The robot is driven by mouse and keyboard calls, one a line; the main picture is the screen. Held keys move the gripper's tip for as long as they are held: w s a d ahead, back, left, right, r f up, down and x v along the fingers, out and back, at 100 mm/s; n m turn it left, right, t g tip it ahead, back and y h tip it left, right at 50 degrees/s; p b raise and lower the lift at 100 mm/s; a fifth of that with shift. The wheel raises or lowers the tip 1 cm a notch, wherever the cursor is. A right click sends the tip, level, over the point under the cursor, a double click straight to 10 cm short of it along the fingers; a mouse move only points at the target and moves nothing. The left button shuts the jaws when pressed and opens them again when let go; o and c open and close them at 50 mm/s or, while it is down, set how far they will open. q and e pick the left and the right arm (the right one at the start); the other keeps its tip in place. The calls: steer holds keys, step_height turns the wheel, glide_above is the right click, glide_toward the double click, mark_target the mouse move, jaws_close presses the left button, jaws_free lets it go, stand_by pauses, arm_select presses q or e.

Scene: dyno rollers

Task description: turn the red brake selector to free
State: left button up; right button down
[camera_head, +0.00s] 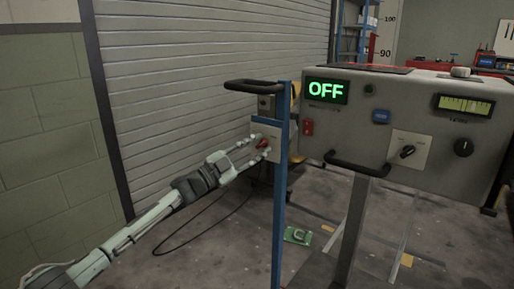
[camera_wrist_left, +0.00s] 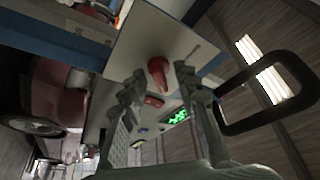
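The red brake selector (camera_head: 262,143) is a small red knob on a pale plate (camera_head: 271,132) fixed to a blue post (camera_head: 281,190). My left gripper (camera_head: 256,146) reaches up to it from the lower left. In the left wrist view the red selector (camera_wrist_left: 158,72) stands out from the plate between and just beyond the two fingertips (camera_wrist_left: 158,82). The fingers are apart, with a visible gap to the knob. The selector's pointing direction and the plate's labels are too small to read. My right gripper is not in view.
A grey console (camera_head: 400,110) with a green OFF display (camera_head: 327,91), a black knob (camera_head: 407,151) and a gauge stands to the right. A black handle (camera_head: 253,85) juts out above the plate. A roller shutter (camera_head: 200,90) is behind. Floor at lower left is clear except for a cable.

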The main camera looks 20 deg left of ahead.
arm_select(q)
steer(key=v, duration=1.2)
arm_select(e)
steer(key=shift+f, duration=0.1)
arm_select(q)
steer(key=shift+r, duration=0.1)
steer(key=s+f+n+g+y, duration=0.1)
steer(key=s+f+n+y, duration=0.3)
steer(key=f, duration=0.5)
steer(key=s+f+n+g+y, duration=0.25)
steer(key=f+n+y, duration=0.2)
steer(key=f, duration=0.35)
steer(key=s+f+n+g+y, duration=0.1)
steer(key=s+f+n+y, duration=0.35)
steer(key=f, duration=0.45)
steer(key=s+d+f+g, duration=0.1)
steer(key=s+f+g, duration=0.2)
steer(key=s, duration=0.5)
steer(key=s+d+f+n+g, duration=0.1)
steer(key=s+f+g, duration=0.2)
steer(key=s, duration=0.6)
steer(key=s+d+f+n+g+y+p, duration=0.1)
steer(key=s+f+g, duration=0.2)
steer(key=s+f, duration=0.3)
steer(key=s, duration=0.3)
steer(key=shift+f, duration=0.2)
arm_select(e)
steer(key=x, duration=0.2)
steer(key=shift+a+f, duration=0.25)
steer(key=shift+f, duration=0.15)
